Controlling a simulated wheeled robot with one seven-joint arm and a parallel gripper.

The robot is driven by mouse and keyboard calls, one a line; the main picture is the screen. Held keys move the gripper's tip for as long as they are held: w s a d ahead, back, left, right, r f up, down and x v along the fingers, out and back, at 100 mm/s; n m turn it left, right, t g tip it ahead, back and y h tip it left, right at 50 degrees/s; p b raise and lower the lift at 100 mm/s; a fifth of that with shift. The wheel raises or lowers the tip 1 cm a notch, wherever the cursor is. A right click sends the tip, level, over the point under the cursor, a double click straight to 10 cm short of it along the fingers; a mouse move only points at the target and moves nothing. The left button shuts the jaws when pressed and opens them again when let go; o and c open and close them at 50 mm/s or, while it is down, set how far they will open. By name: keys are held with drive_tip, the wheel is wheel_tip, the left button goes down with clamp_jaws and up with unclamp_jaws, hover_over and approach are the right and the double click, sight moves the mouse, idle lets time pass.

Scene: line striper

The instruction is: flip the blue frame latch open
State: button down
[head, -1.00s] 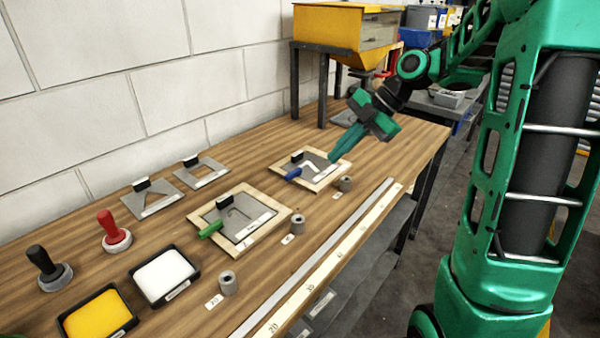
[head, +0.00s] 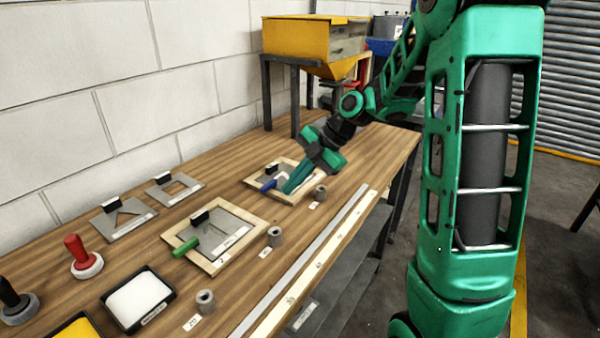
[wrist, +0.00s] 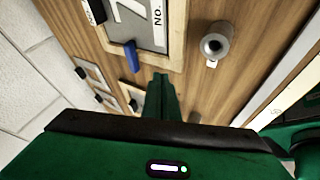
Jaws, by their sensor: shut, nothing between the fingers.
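The blue latch (head: 268,185) is a short handle on the left edge of the far wooden frame (head: 251,180), which holds a grey stencil plate. In the wrist view the blue latch (wrist: 133,57) lies just left of and beyond my fingertips. My gripper (head: 287,190) is shut and empty, its fingers pointing down over the front of that frame, close to the latch. In the wrist view my gripper (wrist: 160,80) shows shut fingers apart from the latch in the picture; contact cannot be told from the head view. The fingers partly hide the plate.
A second frame (head: 256,212) with a green latch (head: 187,251) sits nearer. Grey cylinders (head: 274,236) and a long ruler (head: 318,264) lie along the front. A yellow hopper (head: 310,42) on a stand is behind. Loose stencil plates (head: 128,228) lie by the wall.

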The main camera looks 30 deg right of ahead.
sight(278, 194)
drive_tip(key=shift+x, duration=1)
drive_tip(key=shift+w+a+r, duration=0.1)
drive_tip(key=shift+w+a, duration=0.15)
drive_tip(key=shift+w, duration=0.25)
drive_tip(key=shift+w+a, duration=0.25)
drive_tip(key=shift+w, duration=0.3)
drive_tip(key=shift+w+a, duration=0.4)
drive_tip(key=shift+w, duration=0.25)
drive_tip(key=shift+d+r, duration=0.1)
drive_tip(key=shift+d, duration=0.1)
drive_tip(key=shift+m, duration=0.3)
